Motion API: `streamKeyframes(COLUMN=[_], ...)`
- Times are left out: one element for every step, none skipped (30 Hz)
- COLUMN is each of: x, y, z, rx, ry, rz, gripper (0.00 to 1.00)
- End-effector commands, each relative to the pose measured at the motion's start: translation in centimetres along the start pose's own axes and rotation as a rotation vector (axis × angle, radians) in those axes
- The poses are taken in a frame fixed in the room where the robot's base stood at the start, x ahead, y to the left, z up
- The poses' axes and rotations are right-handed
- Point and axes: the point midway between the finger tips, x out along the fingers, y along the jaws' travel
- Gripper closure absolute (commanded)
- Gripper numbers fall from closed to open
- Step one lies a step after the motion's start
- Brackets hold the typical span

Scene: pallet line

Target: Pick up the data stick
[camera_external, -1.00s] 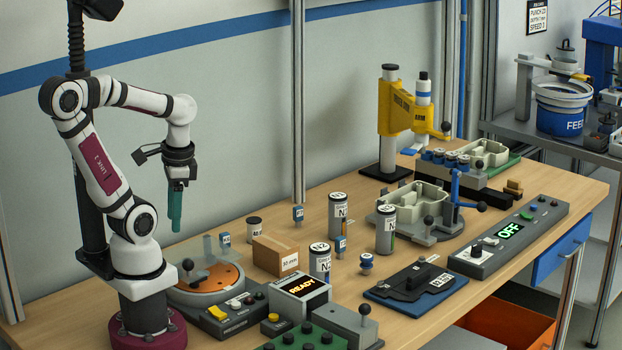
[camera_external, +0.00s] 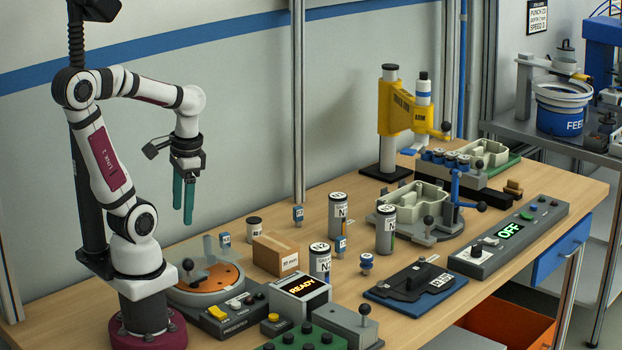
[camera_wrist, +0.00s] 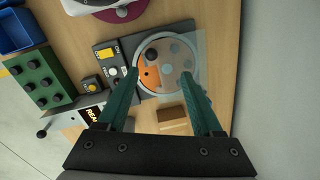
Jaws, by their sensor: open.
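I cannot tell for sure which thing is the data stick. Several small upright blue pieces with pale labels could be it: one by the round orange turntable (camera_external: 224,239), one at the back of the table (camera_external: 298,213) and one beside a grey can (camera_external: 340,244). In the wrist view my open gripper (camera_wrist: 160,73) frames the orange turntable (camera_wrist: 150,76) below; no data stick can be made out there.
A cardboard box (camera_external: 275,255) stands right of the turntable, with grey cans (camera_external: 386,230) beyond. A READY display (camera_external: 300,290) and a green knobbed block (camera_external: 303,339) stand in front. A yellow press (camera_external: 397,115) is at the back. The air around my gripper is clear.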

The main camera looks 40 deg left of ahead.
Motion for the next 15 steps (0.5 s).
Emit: streamKeyframes(x=[-0.6, -0.9, -0.9, -0.7, -0.3, 0.6, 1.4, 2.4, 3.6, 4.4, 5.2, 6.1, 6.6, 7.0, 7.6], y=[-1.5, -2.7, -4.8, -6.5, -8.2, -10.6, -12.3, -14.0, -15.9, -17.2, -18.3, -19.4, -20.0, -20.4, -20.7], z=[-2.4, -4.2, -6.9, -8.8, -10.6, -12.8, -14.1, -15.3, -16.6, -17.3, -17.8, -18.4, -18.6, -18.8, -19.0], rx=[-0.156, -0.290, -0.484, -0.632, -0.779, -0.963, -1.093, -1.213, -1.354, -1.445, -1.522, -1.602, -1.648, -1.680, -1.707], ry=[-0.008, -0.009, -0.012, -0.016, -0.019, -0.026, -0.031, -0.036, -0.042, -0.046, -0.052, -0.055, -0.058, -0.061, -0.062], rz=[0.017, 0.030, 0.048, 0.061, 0.074, 0.090, 0.101, 0.112, 0.123, 0.131, 0.137, 0.145, 0.149, 0.151, 0.154], gripper=[0.32, 0.32, 0.32, 0.32, 0.32, 0.32, 0.32, 0.32, 0.32, 0.32, 0.32, 0.32, 0.32, 0.32, 0.32])
